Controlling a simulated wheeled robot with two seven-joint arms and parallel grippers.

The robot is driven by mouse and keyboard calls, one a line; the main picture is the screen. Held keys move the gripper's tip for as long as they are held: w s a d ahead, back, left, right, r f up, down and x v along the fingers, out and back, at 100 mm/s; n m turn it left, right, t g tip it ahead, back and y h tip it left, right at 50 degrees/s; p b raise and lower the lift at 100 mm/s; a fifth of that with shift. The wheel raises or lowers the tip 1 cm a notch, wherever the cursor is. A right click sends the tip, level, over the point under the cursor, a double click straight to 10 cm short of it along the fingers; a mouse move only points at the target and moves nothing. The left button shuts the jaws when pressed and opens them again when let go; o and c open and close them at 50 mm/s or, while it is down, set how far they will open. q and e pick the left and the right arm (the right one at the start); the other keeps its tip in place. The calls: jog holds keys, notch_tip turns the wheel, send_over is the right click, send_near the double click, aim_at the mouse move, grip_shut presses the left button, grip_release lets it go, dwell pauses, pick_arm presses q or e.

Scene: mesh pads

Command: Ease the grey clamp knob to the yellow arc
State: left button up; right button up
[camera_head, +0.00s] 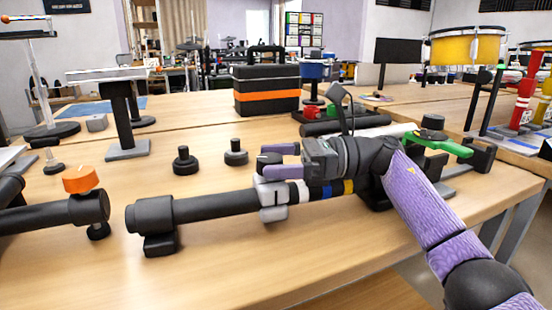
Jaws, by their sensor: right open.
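The clamp knob (268,158) is small and dark grey, with a hint of green on it. It sits on top of a light grey clamp (272,191) around a black tube (215,205). My right gripper (264,160) is open, its two purple fingers on the far and near sides of the knob; I cannot tell whether they touch it. I cannot make out a yellow arc at the knob; the fingers partly hide that area. A yellow band (349,186) shows on the tube farther right. My left gripper is not in view.
Another black tube with an orange knob (80,179) lies at the left. Two loose black knobs (185,161) (236,153) stand behind the tube. A green-handled part (438,146) lies at right, beyond my arm. The table's front (230,270) is clear.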

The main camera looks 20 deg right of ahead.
pick_arm(q)
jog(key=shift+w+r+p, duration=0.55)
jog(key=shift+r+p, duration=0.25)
jog(key=shift+p, duration=0.1)
pick_arm(e)
jog(key=v, duration=0.9)
jog(key=shift+d, duration=0.3)
